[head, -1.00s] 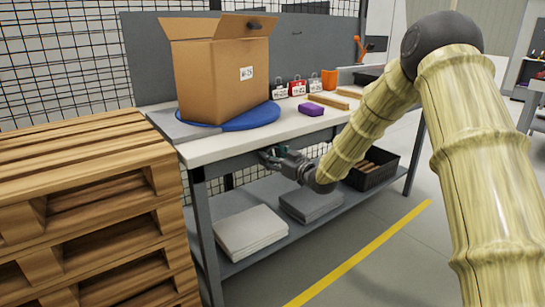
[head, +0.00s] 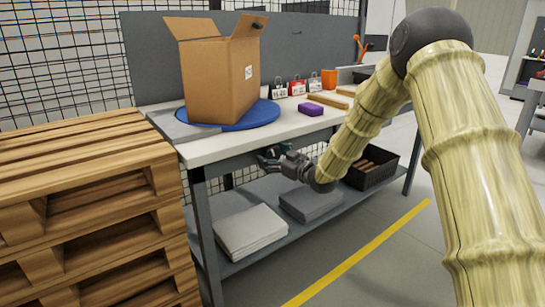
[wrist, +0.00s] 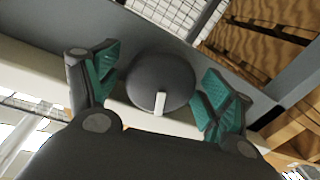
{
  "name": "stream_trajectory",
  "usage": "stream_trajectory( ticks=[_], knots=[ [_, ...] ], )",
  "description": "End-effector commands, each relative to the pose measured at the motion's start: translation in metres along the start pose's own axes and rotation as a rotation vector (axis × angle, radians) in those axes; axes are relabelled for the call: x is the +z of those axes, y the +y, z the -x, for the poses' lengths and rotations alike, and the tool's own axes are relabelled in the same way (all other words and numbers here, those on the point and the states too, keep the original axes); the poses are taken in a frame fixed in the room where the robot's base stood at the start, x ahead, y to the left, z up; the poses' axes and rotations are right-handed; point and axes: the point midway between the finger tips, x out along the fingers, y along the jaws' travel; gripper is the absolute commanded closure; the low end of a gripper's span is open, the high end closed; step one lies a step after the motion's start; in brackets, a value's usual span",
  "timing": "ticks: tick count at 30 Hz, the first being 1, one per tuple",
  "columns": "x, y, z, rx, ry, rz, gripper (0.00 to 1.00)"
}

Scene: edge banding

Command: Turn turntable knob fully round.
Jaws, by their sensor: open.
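The turntable knob (wrist: 160,82) is a dark round knob with a pale pointer mark, on the grey front rail under the bench top. In the wrist view it sits between the two teal-padded fingers of my gripper (wrist: 158,88), with a gap showing on each side. My gripper is open. In the head view my gripper (head: 270,158) is at the bench's front edge, and the knob is hidden there. The blue turntable (head: 235,122) lies on the bench top and carries an open cardboard box (head: 218,85) with a white label.
A stack of wooden pallets (head: 85,210) stands close to the left of the bench (head: 215,150). A purple block (head: 311,109), tags and an orange cup (head: 329,78) are on the bench. A black bin (head: 372,168) and paper stacks lie on the lower shelf.

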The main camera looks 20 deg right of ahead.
Motion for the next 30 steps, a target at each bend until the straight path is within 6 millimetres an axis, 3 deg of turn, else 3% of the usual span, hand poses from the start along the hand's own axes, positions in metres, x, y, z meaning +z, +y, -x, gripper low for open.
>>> stream_trajectory(
  ticks=[8, 21, 30],
  knots=[
    [0.000, 0.000, 0.013, 0.000, -0.001, -0.001, 0.19],
    [0.000, 0.000, 0.090, 0.001, -0.001, -0.001, 0.19],
    [0.001, 0.000, 0.119, 0.001, -0.001, -0.002, 0.19]
  ],
)
